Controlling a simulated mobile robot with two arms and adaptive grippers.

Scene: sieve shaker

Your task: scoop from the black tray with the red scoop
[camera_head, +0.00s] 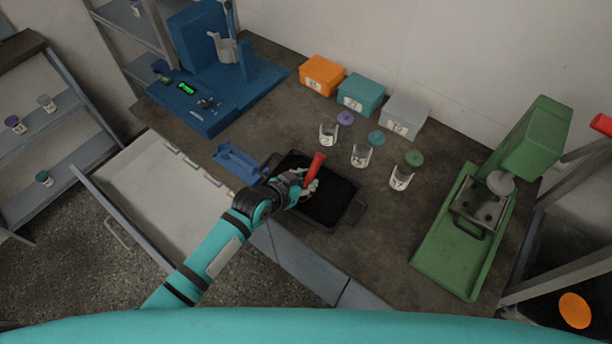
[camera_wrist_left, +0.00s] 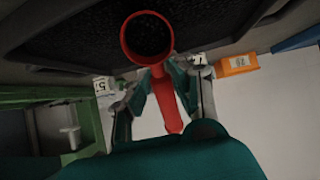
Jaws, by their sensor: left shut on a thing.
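The black tray (camera_head: 352,211) lies on the dark worktop, filled with dark granular material. My left gripper (camera_head: 306,186) is over the tray and shut on the red scoop (camera_head: 316,165). In the left wrist view, the scoop (camera_wrist_left: 172,112) sits between my gripper's fingers (camera_wrist_left: 168,85), and its round cup holds dark grains. The tray's dark contents (camera_wrist_left: 95,25) fill the top of that view. I cannot tell whether the cup touches them. My right gripper is not in view.
Several clear jars, including one (camera_head: 360,155), stand behind the tray with lids beside them. Orange (camera_head: 322,75), teal (camera_head: 362,93) and grey (camera_head: 404,117) boxes line the wall. A blue machine (camera_head: 215,85) stands left, a green one (camera_head: 450,245) right. An open drawer (camera_head: 150,200) is at front left.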

